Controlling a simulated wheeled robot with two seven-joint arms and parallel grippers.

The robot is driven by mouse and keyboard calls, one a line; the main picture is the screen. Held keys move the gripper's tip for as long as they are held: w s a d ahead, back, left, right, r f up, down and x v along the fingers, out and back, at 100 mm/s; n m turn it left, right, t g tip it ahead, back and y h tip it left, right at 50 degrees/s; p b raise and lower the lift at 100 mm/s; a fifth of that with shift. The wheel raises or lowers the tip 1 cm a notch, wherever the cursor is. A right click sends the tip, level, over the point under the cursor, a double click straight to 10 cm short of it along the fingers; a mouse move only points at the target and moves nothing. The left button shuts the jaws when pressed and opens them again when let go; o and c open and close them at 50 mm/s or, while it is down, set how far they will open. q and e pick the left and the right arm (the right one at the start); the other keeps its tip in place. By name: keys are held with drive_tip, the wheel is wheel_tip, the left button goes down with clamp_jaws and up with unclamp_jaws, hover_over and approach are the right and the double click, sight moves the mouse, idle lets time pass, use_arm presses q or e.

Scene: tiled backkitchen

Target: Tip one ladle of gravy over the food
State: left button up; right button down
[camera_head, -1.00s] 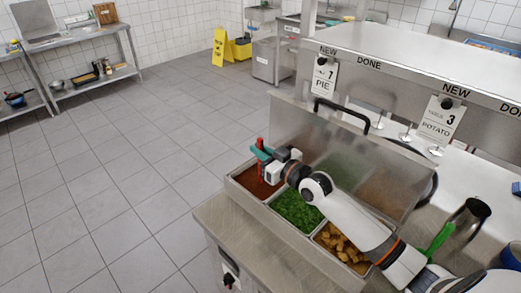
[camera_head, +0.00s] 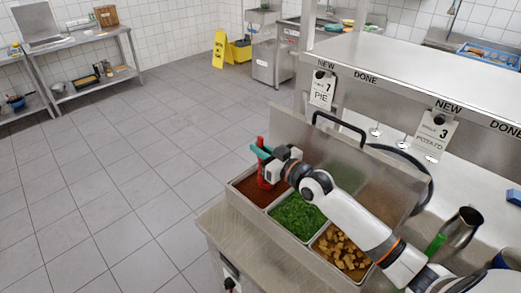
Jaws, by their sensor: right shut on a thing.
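My right gripper (camera_head: 265,158) has teal fingers shut on a red-handled ladle (camera_head: 264,179), held roughly upright over the gravy pan. The ladle's bowl is hidden, so I cannot tell whether it holds gravy. The brown-red gravy (camera_head: 247,190) fills the left pan of the steel counter unit. Green peas (camera_head: 297,216) are in the middle pan and golden potato cubes (camera_head: 339,248) in the near right pan, partly under my arm. No plated food shows clearly. My left gripper is out of view.
A raised steel lid (camera_head: 300,135) with a black handle stands behind the pans. A metal jug (camera_head: 460,228) and a green handle (camera_head: 435,246) are at right. Order cards (camera_head: 434,135) hang from the steel shelf. Bare counter (camera_head: 240,235) lies in front.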

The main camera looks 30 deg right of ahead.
sight(261, 137)
drive_tip(key=shift+r+p, duration=2.45)
drive_tip(key=shift+r, duration=0.6)
drive_tip(key=shift+f, duration=0.15)
